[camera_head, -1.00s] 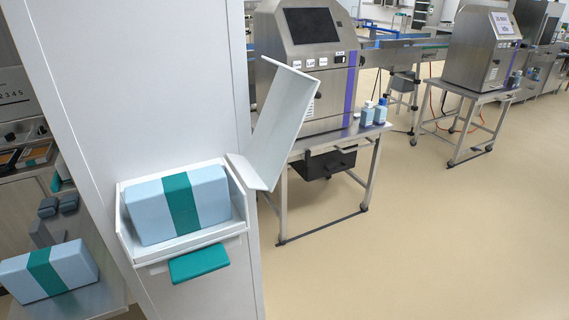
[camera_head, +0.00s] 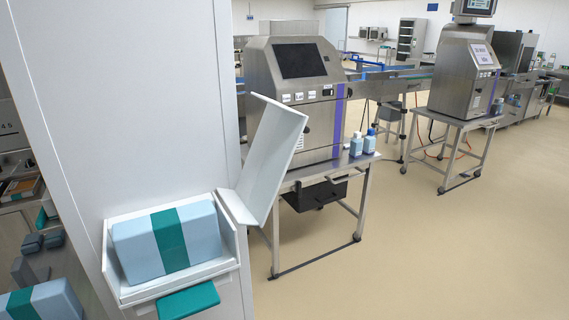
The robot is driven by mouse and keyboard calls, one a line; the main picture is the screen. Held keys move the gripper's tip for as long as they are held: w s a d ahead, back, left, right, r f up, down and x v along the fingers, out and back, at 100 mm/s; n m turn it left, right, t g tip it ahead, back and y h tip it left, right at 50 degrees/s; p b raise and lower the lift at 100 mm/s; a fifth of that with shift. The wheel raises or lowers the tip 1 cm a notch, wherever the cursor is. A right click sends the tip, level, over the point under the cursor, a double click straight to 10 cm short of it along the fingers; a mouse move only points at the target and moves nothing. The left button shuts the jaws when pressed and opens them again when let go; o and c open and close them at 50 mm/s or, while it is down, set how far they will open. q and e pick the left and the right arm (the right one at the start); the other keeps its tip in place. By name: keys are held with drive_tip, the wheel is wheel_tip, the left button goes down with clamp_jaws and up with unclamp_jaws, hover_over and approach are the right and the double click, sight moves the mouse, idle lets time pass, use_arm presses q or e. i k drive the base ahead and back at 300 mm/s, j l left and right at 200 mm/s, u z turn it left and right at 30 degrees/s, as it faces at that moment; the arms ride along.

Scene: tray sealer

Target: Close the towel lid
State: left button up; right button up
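The white towel lid (camera_head: 272,150) stands open, tilted up at the right side of the white towel box (camera_head: 228,265). A light blue towel pack (camera_head: 137,248) with a teal band lies inside the box. A teal tab (camera_head: 188,301) sticks out below the box's front edge. The box is fixed to a white wall panel (camera_head: 130,110). Neither of my grippers is in view.
A second blue pack (camera_head: 50,300) lies on a lower surface at the bottom left. Behind the lid, a steel machine (camera_head: 296,75) stands on a table with two blue bottles (camera_head: 362,144). The floor (camera_head: 450,250) at the right is clear.

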sight(281, 127)
drive_tip(key=i+l+u, duration=1.05)
drive_tip(key=l, duration=0.2)
